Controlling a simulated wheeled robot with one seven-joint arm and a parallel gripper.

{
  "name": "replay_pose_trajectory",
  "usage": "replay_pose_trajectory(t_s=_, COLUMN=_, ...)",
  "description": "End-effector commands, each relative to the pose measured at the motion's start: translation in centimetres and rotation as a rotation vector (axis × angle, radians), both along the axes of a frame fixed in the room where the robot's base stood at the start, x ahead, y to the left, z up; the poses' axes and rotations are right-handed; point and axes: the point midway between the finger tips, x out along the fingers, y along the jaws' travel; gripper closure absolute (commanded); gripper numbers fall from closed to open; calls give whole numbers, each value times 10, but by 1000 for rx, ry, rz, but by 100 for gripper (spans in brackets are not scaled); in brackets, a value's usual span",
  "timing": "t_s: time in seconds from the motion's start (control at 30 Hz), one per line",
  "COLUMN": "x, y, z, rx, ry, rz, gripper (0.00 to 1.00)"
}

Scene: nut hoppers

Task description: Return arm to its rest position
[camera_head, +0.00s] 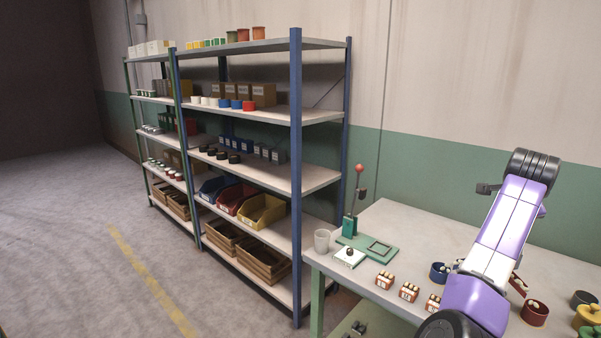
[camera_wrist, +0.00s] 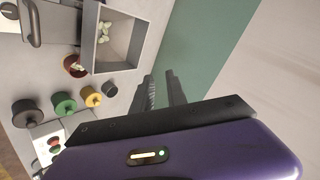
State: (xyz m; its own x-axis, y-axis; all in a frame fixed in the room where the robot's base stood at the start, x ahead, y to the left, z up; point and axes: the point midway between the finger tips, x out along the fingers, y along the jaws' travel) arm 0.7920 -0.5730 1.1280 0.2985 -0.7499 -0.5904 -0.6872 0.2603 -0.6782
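My arm (camera_head: 500,230), purple and white with dark joints, is raised over the right part of the workbench in the head view. My gripper (camera_wrist: 161,82) shows in the wrist view as two dark grey fingers with a narrow gap between them. Nothing shows in the gap. The fingers point toward the green and pale wall, to the right of a grey open-topped bin (camera_wrist: 125,66) with pale pieces in it. The fingers cannot be made out clearly in the head view.
The workbench (camera_head: 440,232) holds a green stand (camera_head: 366,245), a pale cup (camera_head: 321,240), small red-and-white blocks (camera_head: 409,292), a blue bowl (camera_head: 438,273) and a red pot (camera_head: 535,314). A loaded shelf rack (camera_head: 296,180) stands left. Floor (camera_head: 80,230) there is open.

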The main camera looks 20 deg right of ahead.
Motion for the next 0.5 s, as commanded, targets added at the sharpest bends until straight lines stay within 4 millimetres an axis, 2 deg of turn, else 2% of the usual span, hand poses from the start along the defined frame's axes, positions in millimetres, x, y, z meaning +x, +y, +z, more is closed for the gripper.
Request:
replay_pose_trajectory(t_s=0.13, x=0, y=3, z=-7, rx=-242, ry=92, rz=102, gripper=82)
replay_pose_trajectory(t_s=0.27, x=5, y=23, z=-12, rx=-463, ry=179, rz=209, gripper=82)
replay_pose_trajectory(t_s=0.37, x=9, y=47, z=-18, rx=-617, ry=241, rz=292, gripper=82)
replay_pose_trajectory(t_s=0.5, x=12, y=92, z=-32, rx=-810, ry=309, rz=409, gripper=82)
